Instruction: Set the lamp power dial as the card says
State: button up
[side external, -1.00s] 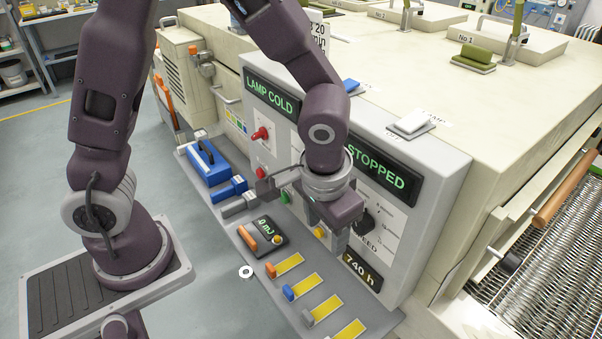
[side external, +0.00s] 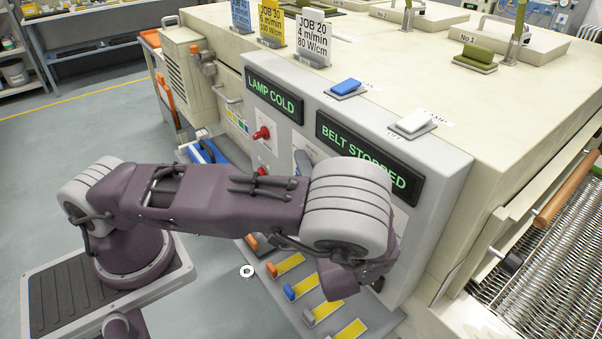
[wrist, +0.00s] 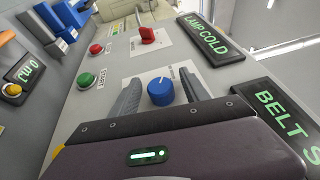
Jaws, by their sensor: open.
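A round blue dial (wrist: 161,92) with a white mark sits on a white plate on the grey panel in the wrist view. Its printed scale is mostly hidden, and I cannot read its setting. My gripper (wrist: 160,88) is open, with one grey finger on each side of the dial; I cannot tell whether they touch it. In the side view the arm hides the dial. A white card (side external: 311,38) reads JOB 20, 4 m/min, 80 W/cm. A yellow card (side external: 271,22) reads JOB 30, 6 m/min. A blue card (side external: 240,14) is partly cut off.
Displays read LAMP COLD (side external: 273,94) and BELT STOPPED (side external: 366,158). A red switch (wrist: 148,36), a red button (wrist: 96,48) and a green button (wrist: 85,79) are nearby on the panel. Blue (side external: 346,87) and white (side external: 414,121) blocks lie on top of the machine.

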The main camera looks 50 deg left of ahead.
grip_shut()
